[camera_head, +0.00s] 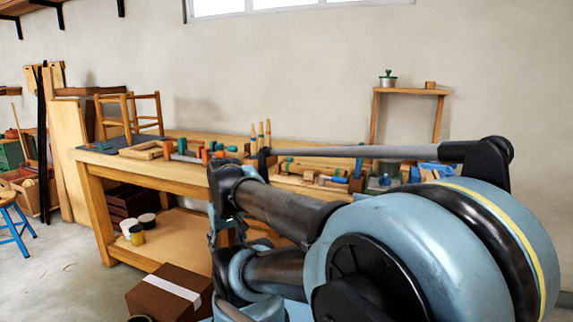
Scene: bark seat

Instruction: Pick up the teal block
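Several small teal or green pieces lie among tools on the wooden workbench (150,177). One teal piece (181,146) is near the middle of the bench top, beside orange-handled tools. I cannot tell whether any of these pieces is the teal block, as they are small and crowded. My arm's blue and black links fill the lower right and hide part of the bench. I cannot make out my gripper or its fingers.
A cardboard box (160,305) with a white strip sits on the floor before the bench. A small wooden chair (130,115) stands on the bench's left end. A blue-legged stool (14,222) is at far left. Open floor lies between stool and bench.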

